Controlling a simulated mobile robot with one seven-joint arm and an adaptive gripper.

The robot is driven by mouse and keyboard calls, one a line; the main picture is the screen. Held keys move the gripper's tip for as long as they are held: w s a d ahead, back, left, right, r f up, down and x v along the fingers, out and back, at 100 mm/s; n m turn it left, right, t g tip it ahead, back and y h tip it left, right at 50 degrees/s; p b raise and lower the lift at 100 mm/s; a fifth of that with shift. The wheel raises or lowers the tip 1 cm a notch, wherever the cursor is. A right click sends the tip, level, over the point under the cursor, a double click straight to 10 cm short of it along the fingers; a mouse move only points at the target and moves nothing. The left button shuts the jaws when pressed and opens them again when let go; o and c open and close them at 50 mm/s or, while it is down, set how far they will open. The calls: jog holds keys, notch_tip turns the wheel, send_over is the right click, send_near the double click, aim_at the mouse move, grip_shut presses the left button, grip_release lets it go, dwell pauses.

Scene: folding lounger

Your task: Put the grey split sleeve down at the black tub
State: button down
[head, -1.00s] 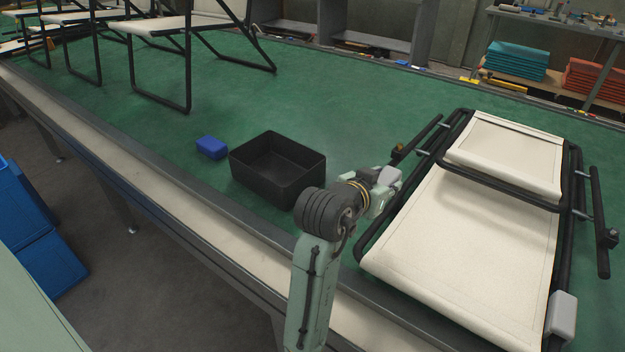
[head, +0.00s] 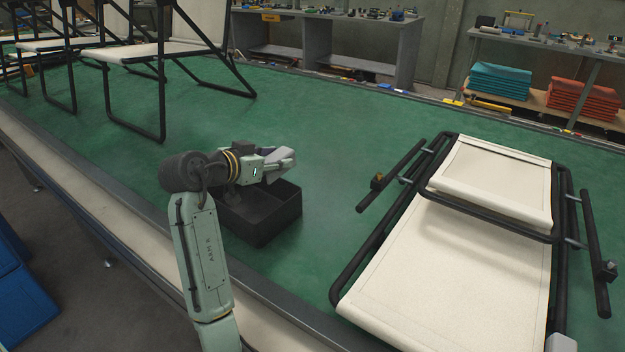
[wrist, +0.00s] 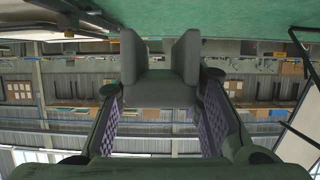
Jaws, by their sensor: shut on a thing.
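My gripper (head: 270,165) is shut on the grey split sleeve (head: 282,157), held level above the black tub (head: 268,232), around its far side in the head view. In the wrist view the sleeve (wrist: 160,90) sits between the two fingers of my gripper (wrist: 160,100), a U-shaped grey piece with its open side towards the top of the picture. The tub stands on the green bench top, and my arm hides its left and back parts. The exact height of the sleeve over the tub cannot be told.
A folding lounger (head: 430,275) with cream fabric and black tubes lies to the right. Several upright chairs (head: 160,55) stand at the back left. The green bench top (head: 330,130) is clear between tub and lounger. A shelf with teal stacks (head: 500,82) is behind.

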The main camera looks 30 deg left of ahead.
jog(key=shift+s+a+r, duration=0.1)
jog(key=shift+a+r, duration=0.2)
jog(key=shift+a, duration=0.3)
jog(key=shift+s+a+r, duration=0.1)
jog(key=shift+a+r, duration=0.15)
jog(key=shift+a, duration=0.3)
jog(key=shift+f, duration=0.1)
notch_tip(320, 180, down, 10)
jog(key=b, duration=0.6)
jog(key=shift+b, duration=0.3)
jog(key=c, duration=1)
grip_release()
jog(key=shift+c, duration=0.2)
